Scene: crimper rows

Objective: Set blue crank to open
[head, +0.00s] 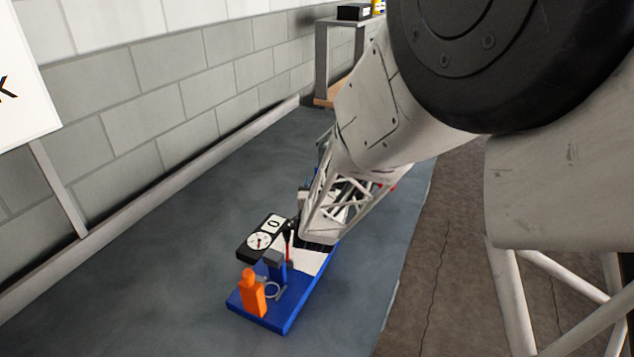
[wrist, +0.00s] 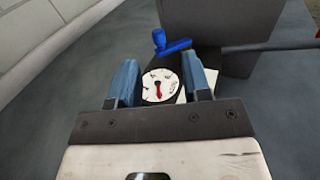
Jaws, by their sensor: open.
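The blue crank (wrist: 172,46) shows at the top of the wrist view, with an upright round knob at its left end and an arm reaching right. It sits beyond a white dial (wrist: 160,86) with a red needle on a black plate. My gripper (wrist: 160,80) is open and empty. Its two blue fingers stand left and right of the dial in the picture, and the crank is beyond the fingertips. I see no contact with the crank. In the head view my arm hides the blue crank and the fingers.
In the head view a blue base (head: 262,319) carries an orange part (head: 252,294); a black dial unit (head: 258,241) with a 0 label is beside it. A grey box (wrist: 222,35) stands right of the crank. A block wall (head: 150,95) runs along the left; grey surface before it is clear.

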